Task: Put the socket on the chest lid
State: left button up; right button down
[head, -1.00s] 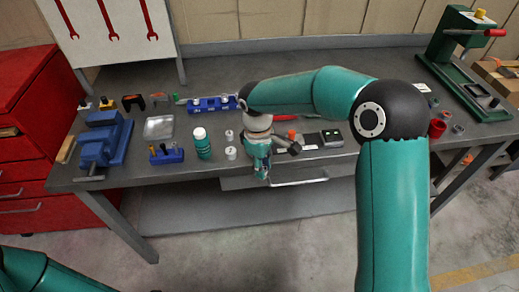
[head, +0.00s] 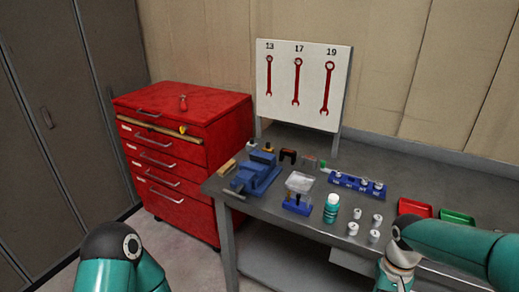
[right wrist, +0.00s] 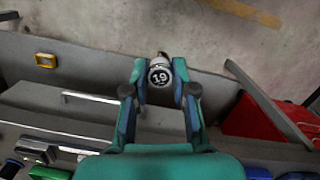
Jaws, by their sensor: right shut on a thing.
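The socket (right wrist: 160,74) is a small metal cylinder with a "19" on its end face. In the right wrist view it sits between the fingertips of my right gripper (right wrist: 163,91), which is shut on it. In the head view the right hand is at the bottom edge, in front of the bench, with its fingers cut off. The chest lid (head: 222,108) is the flat red top of the red tool chest (head: 178,170), left of the bench and well apart from my right gripper. My left gripper is out of view; only part of its arm shows.
A small red object (head: 183,103) lies on the lid; most of the lid is bare. The bench holds a blue vise (head: 257,172), a teal bottle (head: 331,208), several pale cylinders and a blue rack (head: 345,181).

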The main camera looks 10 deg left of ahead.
aim_at(151, 98)
jog(key=u, duration=0.85)
jog(key=i, duration=1)
jog(key=u, duration=1)
jog(key=i, duration=1.7)
jog(key=z, duration=0.35)
